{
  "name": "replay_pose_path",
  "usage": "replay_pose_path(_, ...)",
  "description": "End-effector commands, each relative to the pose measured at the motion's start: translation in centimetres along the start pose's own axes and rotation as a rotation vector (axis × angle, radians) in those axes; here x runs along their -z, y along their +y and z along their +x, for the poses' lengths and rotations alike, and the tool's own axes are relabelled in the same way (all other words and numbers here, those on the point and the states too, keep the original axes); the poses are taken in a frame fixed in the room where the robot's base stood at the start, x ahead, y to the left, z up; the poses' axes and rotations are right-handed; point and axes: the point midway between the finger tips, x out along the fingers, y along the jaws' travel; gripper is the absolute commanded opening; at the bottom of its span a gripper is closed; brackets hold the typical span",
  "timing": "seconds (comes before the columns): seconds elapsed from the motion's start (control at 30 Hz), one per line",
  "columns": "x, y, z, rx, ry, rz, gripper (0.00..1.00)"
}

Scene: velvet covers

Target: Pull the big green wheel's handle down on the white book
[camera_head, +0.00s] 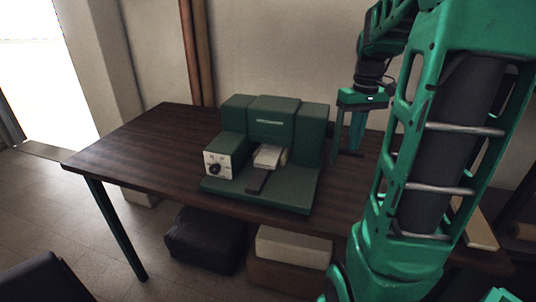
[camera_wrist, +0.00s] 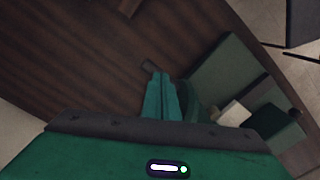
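A dark green press machine (camera_head: 268,130) stands on the table, with a white book (camera_head: 270,156) lying in its middle opening. In the wrist view the book (camera_wrist: 232,113) is a pale patch. The big green wheel (camera_wrist: 196,106) shows only as a dark green curved part beside my fingers; in the head view I cannot make it out. The handle (camera_wrist: 149,66) is a short dark cylinder that sticks out at my fingertips. My gripper (camera_head: 350,150) points down at the machine's right side. Its fingers (camera_wrist: 161,78) are close together and look shut on the handle, partly hiding it.
The dark wooden table (camera_head: 130,150) is bare to the left of the machine. A white dial box (camera_head: 217,166) is at the machine's front left. Boxes (camera_head: 292,247) and a black bag (camera_head: 206,238) lie under the table. A wall is behind.

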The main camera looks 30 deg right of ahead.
Motion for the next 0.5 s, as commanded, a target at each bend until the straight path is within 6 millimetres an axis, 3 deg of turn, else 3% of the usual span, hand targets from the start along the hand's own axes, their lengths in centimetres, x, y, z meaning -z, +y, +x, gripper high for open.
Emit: replay_pose_path(0.5,0.23,0.1,0.77,0.0,0.0,0.0,0.0)
